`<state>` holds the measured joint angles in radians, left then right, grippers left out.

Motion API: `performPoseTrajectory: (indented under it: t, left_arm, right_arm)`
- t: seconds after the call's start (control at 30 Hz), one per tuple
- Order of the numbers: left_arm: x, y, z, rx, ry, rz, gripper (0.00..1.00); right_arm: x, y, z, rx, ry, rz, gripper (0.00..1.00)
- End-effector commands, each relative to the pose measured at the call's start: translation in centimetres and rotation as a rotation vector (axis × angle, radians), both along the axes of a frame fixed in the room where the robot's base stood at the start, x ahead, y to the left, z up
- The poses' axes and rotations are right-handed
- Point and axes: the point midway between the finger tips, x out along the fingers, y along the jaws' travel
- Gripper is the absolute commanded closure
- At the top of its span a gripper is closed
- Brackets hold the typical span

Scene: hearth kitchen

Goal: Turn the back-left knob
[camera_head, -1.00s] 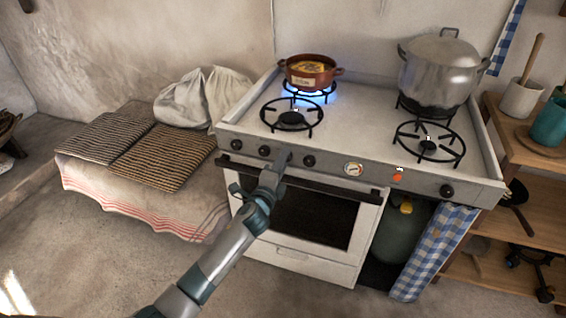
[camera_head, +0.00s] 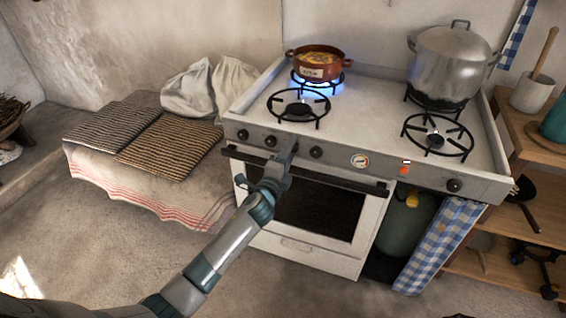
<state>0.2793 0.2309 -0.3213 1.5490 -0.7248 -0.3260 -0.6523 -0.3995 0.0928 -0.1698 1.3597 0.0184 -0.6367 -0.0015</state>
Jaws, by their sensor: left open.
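The white stove has a grey front panel (camera_head: 385,172) with a row of dark knobs. On its left part I see a far-left knob (camera_head: 242,134), a second knob (camera_head: 270,140) and another knob (camera_head: 316,152). My left gripper (camera_head: 289,148) is at the panel between the second knob and this other one, seen from behind. It is open; its fingertips are hard to make out, and it may hide a knob there. I cannot tell whether it touches one. A blue flame burns at the back-left burner (camera_head: 324,84). My right gripper is not in view.
A brown pot (camera_head: 318,70) stands on the lit burner, and a large metal pot (camera_head: 446,65) on the back-right one. The oven handle (camera_head: 335,179) runs below the panel. A lone knob (camera_head: 453,185) sits at the panel's right. The floor in front is clear.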

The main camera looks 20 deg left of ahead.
Motion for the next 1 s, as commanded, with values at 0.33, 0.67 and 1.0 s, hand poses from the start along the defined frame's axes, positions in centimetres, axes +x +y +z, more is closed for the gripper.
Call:
performPoseTrajectory:
  t: [0.33,0.67,1.0]
  left_arm:
    - [-3.0,0.1,-0.1,0.001,0.001,-0.001,0.51]
    - [-9.4,0.4,-0.2,0.0,0.002,0.0,0.51]
    - [-15.3,0.6,-0.2,0.0,0.002,0.0,0.51]
  right_arm:
    - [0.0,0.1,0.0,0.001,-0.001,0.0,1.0]
    - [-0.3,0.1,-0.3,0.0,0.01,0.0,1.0]
    - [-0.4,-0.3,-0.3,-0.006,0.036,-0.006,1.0]
